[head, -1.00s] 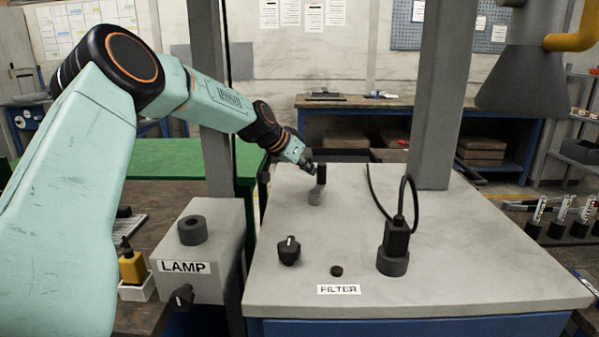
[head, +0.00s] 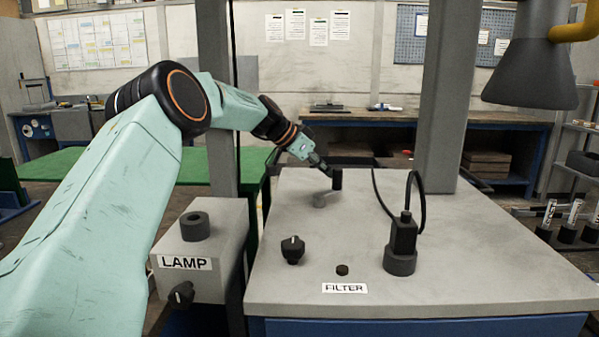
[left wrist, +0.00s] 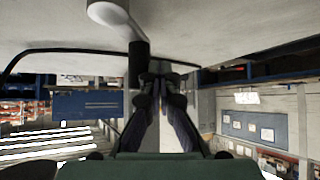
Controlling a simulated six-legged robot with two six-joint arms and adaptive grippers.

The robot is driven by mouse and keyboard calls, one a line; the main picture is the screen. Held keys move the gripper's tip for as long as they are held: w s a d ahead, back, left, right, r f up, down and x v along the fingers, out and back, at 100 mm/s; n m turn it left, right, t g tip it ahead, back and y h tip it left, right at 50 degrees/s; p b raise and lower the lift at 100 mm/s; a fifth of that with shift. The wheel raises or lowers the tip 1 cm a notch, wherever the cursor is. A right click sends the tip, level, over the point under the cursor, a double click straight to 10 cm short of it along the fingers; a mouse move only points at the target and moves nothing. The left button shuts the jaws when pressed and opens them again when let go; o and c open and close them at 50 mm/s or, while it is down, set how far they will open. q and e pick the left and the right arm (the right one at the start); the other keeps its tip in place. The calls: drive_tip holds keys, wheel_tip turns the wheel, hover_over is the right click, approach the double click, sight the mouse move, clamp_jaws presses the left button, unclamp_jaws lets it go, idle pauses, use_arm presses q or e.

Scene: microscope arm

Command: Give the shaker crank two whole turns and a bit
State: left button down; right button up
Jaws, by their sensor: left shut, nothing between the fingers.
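The shaker crank stands at the back of the grey bench top, with a grey hub and arm (head: 319,200) and an upright black handle (head: 337,179) at the far right of the hub. My left gripper (head: 327,168) is shut and empty, its tips beside the handle on the left. In the left wrist view the grey crank arm (left wrist: 112,18) hangs in from the top, and the black handle (left wrist: 136,65) is just left of my shut fingertips (left wrist: 158,72). I cannot tell whether they touch. My right gripper is not in view.
On the bench top (head: 450,270) are a black knob (head: 292,250), a small dark cap (head: 342,270) and a black plug with a looped cable (head: 402,240). A grey post (head: 448,100) rises behind. The LAMP box (head: 215,245) stands at the left.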

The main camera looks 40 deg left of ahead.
use_arm(q)
drive_tip(key=shift+w+d+m, duration=0.1)
drive_tip(key=shift+w+m, duration=0.05)
drive_tip(key=shift+m, duration=0.15)
drive_tip(key=shift+s+d+r+m+h+p, duration=0.2)
drive_tip(key=shift+m+h+p, duration=0.1)
drive_tip(key=shift+h+p, duration=0.1)
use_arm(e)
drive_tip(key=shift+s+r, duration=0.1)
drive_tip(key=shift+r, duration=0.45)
use_arm(q)
drive_tip(key=shift+w+f+g, duration=0.15)
drive_tip(key=shift+g, duration=0.15)
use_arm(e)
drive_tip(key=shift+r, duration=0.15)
use_arm(q)
drive_tip(key=shift+d+m+h+p, duration=0.2)
drive_tip(key=shift+m+h+p, duration=0.1)
drive_tip(key=shift+m+p, duration=0.15)
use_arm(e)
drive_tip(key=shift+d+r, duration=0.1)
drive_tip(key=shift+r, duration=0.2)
use_arm(q)
drive_tip(key=shift+d+m+g+p, duration=0.15)
drive_tip(key=shift+m+g+p, duration=0.2)
drive_tip(key=shift+p, duration=0.2)
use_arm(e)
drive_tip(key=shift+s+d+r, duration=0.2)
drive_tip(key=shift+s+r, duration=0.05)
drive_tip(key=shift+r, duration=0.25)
